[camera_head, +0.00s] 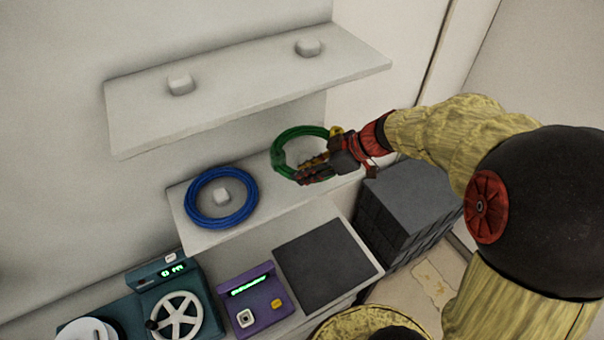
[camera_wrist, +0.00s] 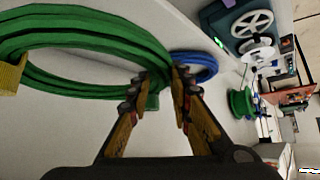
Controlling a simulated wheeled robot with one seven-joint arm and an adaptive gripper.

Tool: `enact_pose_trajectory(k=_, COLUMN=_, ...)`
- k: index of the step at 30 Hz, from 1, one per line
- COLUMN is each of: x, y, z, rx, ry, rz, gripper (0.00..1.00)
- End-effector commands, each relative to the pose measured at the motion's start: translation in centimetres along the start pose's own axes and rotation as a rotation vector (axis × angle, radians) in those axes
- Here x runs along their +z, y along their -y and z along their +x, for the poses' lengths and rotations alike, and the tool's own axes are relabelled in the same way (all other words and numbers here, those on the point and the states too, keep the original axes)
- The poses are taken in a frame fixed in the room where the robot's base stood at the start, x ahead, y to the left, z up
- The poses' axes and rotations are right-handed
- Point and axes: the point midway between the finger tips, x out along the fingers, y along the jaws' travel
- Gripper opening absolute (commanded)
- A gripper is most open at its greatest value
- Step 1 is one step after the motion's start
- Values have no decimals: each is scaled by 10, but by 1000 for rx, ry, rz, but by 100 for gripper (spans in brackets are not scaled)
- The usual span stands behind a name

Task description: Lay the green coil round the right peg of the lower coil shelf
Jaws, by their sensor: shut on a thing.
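The green coil (camera_head: 290,134) is at the right part of the lower coil shelf (camera_head: 275,200), in front of the wall. My gripper (camera_head: 310,170) is shut on its near side. In the wrist view the green coil (camera_wrist: 80,25) spreads to the left of the fingertips (camera_wrist: 160,85), with a yellow piece on its far left side. I cannot tell whether the coil touches the shelf. The right peg of the lower shelf is not visible. The blue coil (camera_head: 188,208) lies round the left peg (camera_head: 222,196); it also shows in the wrist view (camera_wrist: 207,66).
The upper shelf (camera_head: 150,128) overhangs behind, with two bare pegs. Below are a teal winding machine (camera_head: 155,285), a purple device (camera_head: 240,292) and a dark flat panel (camera_head: 325,265). A dark grey stack (camera_head: 410,205) stands right of the lower shelf, under my arm.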

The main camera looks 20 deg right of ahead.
Motion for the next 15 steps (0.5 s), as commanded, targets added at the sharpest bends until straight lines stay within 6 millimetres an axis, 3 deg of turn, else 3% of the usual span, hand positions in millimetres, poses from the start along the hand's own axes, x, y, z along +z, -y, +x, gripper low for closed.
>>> enact_pose_trajectory(k=9, x=20, y=-38, z=44, rx=-1, ry=-1, rz=2, gripper=0)
enact_pose_trajectory(k=15, x=25, y=-47, z=53, rx=1, ry=-1, rz=-1, gripper=0)
